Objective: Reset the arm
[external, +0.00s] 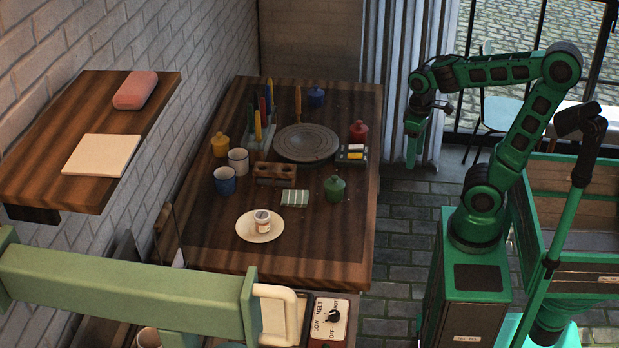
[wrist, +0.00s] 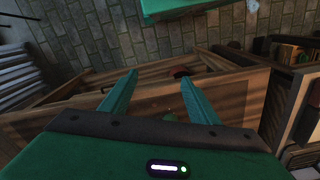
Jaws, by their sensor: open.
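My green arm is raised and bent at the right of the external view. My gripper (external: 412,150) hangs pointing down, past the right edge of the wooden table (external: 330,250) and above the paved floor. In the wrist view my gripper (wrist: 160,95) shows two green fingers spread apart with nothing between them. It is open and empty, and touches nothing that I can see. Below the fingers, the wrist view shows brown wooden boards.
A wooden crate (external: 570,178) stands right of my arm. Floor between table and base is clear.

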